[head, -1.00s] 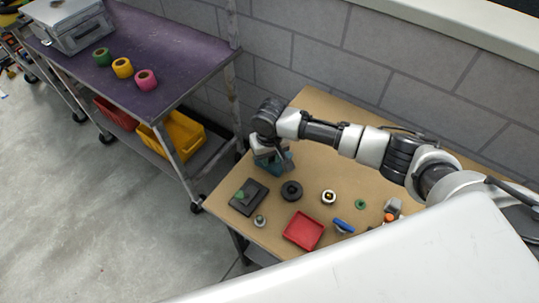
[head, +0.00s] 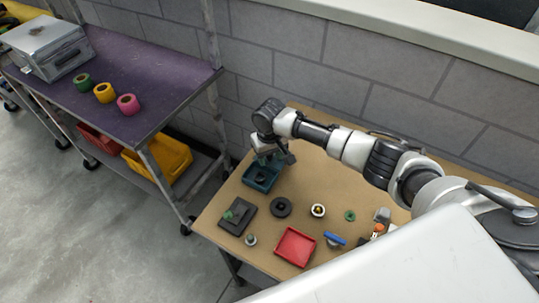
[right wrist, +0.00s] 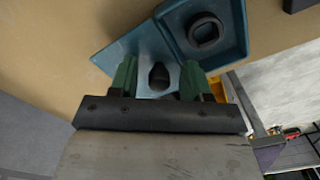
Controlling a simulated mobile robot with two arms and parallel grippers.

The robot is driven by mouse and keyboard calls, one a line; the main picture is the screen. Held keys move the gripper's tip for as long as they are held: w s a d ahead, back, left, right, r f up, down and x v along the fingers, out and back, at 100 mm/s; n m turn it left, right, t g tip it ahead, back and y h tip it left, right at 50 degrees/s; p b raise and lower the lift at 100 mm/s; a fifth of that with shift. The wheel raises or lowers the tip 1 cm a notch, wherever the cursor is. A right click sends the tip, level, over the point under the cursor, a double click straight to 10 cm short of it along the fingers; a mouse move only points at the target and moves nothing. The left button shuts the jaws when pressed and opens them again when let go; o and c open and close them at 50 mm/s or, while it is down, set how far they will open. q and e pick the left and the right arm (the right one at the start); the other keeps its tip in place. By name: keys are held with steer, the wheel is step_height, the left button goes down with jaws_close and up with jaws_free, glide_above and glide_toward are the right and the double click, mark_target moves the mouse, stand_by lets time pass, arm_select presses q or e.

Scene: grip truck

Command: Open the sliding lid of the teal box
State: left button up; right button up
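The teal box (head: 254,182) stands at the far left part of the wooden table, its inside partly exposed, with a dark object in it. In the right wrist view the box (right wrist: 238,50) holds a dark ring-shaped thing (right wrist: 204,32). Its flat teal lid (right wrist: 118,50) is slid partly off to one side. A dark knob (right wrist: 158,76) on the lid sits between the green fingertips of my right gripper (right wrist: 158,82). Gaps show on both sides of the knob, so the fingers look open around it. My right gripper (head: 276,157) partly hides the lid in the head view. My left gripper is not in view.
A black square tray (head: 237,216), black disc (head: 281,207), red tray (head: 295,246), white ring (head: 318,210), green ring (head: 350,215) and blue-handled item (head: 334,239) lie nearby. A brick wall runs behind. A purple-topped cart (head: 150,80) stands left.

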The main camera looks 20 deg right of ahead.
steer(key=shift+r, duration=0.1)
step_height(320, 180, up, 11)
steer(key=shift+f+b, duration=0.2)
steer(key=shift+b, duration=0.2)
steer(key=shift+f, duration=0.1)
stand_by(0.5)
